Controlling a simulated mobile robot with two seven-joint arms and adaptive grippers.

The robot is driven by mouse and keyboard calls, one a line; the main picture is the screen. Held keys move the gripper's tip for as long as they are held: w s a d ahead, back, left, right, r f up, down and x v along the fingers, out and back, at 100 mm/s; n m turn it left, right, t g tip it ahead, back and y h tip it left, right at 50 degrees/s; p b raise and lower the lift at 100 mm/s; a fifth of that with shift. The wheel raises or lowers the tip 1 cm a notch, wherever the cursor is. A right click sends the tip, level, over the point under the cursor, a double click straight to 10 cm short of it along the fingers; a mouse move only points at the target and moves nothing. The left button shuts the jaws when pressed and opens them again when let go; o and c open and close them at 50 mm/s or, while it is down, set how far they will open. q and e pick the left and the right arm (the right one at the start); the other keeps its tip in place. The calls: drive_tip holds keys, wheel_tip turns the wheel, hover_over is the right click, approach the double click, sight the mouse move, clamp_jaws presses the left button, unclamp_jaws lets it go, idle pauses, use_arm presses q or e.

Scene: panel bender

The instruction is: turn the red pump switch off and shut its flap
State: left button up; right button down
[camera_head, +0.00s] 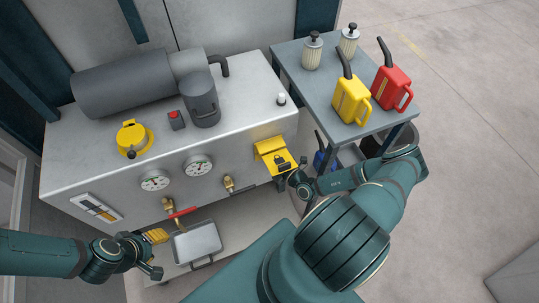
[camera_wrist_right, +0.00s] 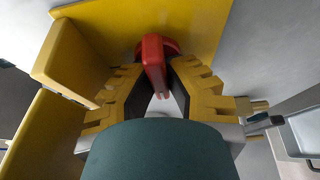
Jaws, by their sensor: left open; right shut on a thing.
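The red pump switch (camera_wrist_right: 153,62) shows in the right wrist view as a red handle on a yellow plate (camera_wrist_right: 195,25). My right gripper (camera_wrist_right: 160,84) has its fingers on either side of the handle and is shut on it. In the head view the yellow flap (camera_head: 281,163), with a padlock sign on it, sticks out from the yellow switch box (camera_head: 268,146) on the machine's front. It hides the red switch there. Yellow walls also show left of the handle in the wrist view. My left gripper (camera_head: 157,236) is open and empty, low in front of the machine.
Gauges (camera_head: 198,166), a red-handled valve (camera_head: 180,212) and a brass tap (camera_head: 229,184) are on the machine front. A metal tray (camera_head: 197,241) is below, beside my left gripper. A grey table (camera_head: 388,121) with yellow and red cans stands right of the machine.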

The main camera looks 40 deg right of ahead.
drive_tip(key=shift+w, duration=0.1)
drive_tip(key=c, duration=1)
unclamp_jaws()
